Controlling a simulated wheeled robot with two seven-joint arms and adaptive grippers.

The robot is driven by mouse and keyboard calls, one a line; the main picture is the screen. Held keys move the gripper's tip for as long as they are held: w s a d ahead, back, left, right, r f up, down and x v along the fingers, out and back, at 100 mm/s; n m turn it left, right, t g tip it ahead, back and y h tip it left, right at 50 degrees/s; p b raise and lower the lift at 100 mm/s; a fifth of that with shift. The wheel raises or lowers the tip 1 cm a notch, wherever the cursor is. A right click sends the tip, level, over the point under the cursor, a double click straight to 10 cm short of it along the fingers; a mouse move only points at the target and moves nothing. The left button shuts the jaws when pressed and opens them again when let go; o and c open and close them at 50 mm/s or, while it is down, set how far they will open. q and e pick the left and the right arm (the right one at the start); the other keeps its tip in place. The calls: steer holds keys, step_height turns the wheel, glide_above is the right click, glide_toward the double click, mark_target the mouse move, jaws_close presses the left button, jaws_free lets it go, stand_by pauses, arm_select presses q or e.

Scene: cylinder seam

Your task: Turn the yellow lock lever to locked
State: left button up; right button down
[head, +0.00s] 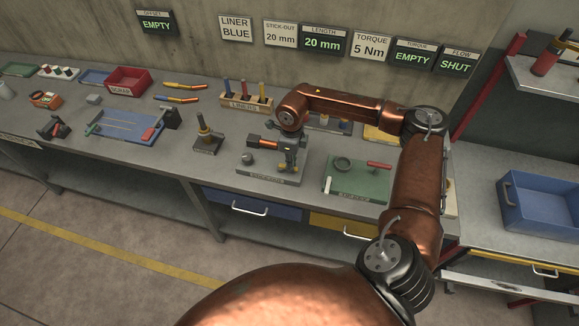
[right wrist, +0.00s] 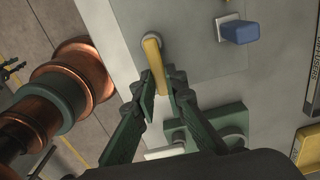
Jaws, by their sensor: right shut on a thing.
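The yellow lock lever (right wrist: 153,56) shows in the right wrist view as a flat bar at a round grey pivot on a grey plate (right wrist: 195,68). My right gripper (right wrist: 160,88) has its two dark fingers on either side of the lever's near end, shut on it. In the head view my right gripper (head: 288,152) reaches down over the grey fixture (head: 262,176) at the middle of the bench. The lever is too small and covered there to make out its angle. My left gripper is not in view.
A blue knob (right wrist: 240,32) stands beside the lever. Right of the fixture is a green plate (head: 345,188) with a red handle; left is a small post stand (head: 206,140). A wooden liner rack (head: 245,104) stands behind. The bench's front edge is clear.

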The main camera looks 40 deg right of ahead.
steer(key=shift+w+d+r+n, duration=0.1)
steer(key=shift+d+r+n, duration=0.1)
steer(key=shift+n, duration=0.1)
stand_by(0.4)
steer(key=c, duration=2)
jaws_free()
steer(key=shift+f, duration=0.1)
steer(key=shift+o, duration=0.2)
steer(key=shift+a, duration=0.1)
step_height(320, 180, up, 12)
steer(key=shift+a+f, duration=0.1)
